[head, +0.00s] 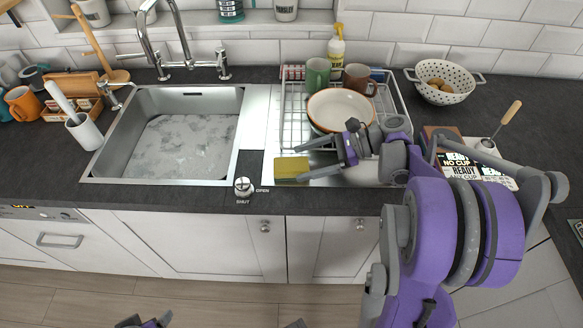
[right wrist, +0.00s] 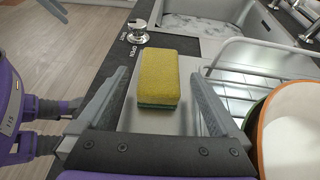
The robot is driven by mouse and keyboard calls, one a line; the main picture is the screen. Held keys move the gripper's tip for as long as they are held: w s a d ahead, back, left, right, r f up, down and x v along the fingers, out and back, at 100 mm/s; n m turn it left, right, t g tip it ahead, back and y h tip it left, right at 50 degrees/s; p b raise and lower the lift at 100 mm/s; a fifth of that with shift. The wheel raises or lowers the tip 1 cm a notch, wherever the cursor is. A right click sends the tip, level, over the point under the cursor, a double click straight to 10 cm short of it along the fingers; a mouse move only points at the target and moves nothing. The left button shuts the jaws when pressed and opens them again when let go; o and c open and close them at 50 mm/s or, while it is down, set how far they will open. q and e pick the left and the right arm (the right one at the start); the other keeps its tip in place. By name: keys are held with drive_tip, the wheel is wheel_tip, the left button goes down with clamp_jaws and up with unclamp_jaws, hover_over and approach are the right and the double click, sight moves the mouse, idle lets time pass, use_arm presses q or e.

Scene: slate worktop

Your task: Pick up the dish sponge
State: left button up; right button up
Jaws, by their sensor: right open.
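The dish sponge (head: 291,169) is a yellow block with a green underside. It lies on the steel drainboard, just right of the sink, near the front edge of the worktop. My right gripper (head: 304,162) is open and reaches in from the right at the sponge. In the right wrist view the sponge (right wrist: 159,75) sits between the two spread fingers, with gaps on both sides. Small purple and grey parts of mine show at the bottom edge of the head view; the state of my left gripper cannot be read from them.
A wire dish rack (head: 292,107) with a bowl (head: 341,108) and mugs stands right behind the sponge. The steel sink (head: 225,105) is to its left. A sink knob (head: 243,187) stands close by at the front. A colander (head: 444,82) is at the back right.

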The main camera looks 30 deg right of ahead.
sight(295, 164)
drive_tip(key=shift+x, duration=3)
drive_tip(key=c, duration=1.4)
